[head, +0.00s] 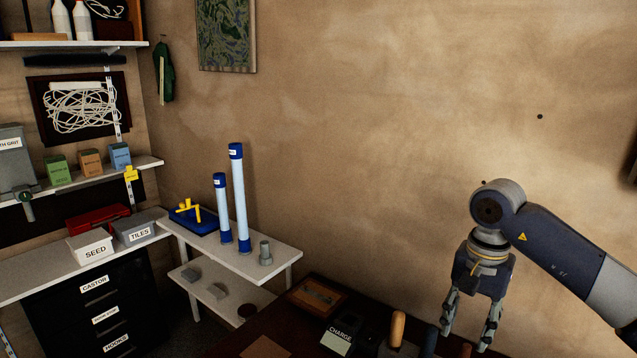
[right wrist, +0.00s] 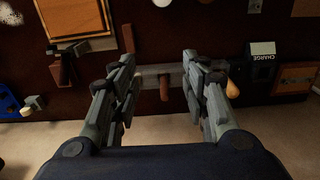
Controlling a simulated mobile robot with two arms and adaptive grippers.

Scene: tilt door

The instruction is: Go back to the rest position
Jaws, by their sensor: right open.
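My right gripper (head: 469,330) hangs fingers-down at the lower right of the head view, over the dark bench. Its two fingers are apart with nothing between them. In the right wrist view the right gripper (right wrist: 163,75) is open too, above a grey rail with wooden handles (right wrist: 163,88) on the dark bench. I cannot tell from the pictures how far above it the fingers are. My left gripper is not in view. No tilt door can be made out in either view.
The dark bench (head: 300,325) carries a CHARGE box (head: 338,338), a wooden-framed tray (head: 318,296) and an upright wooden handle (head: 397,328). A white side table (head: 265,262) holds two blue-capped tubes (head: 239,195). Shelves with boxes line the left.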

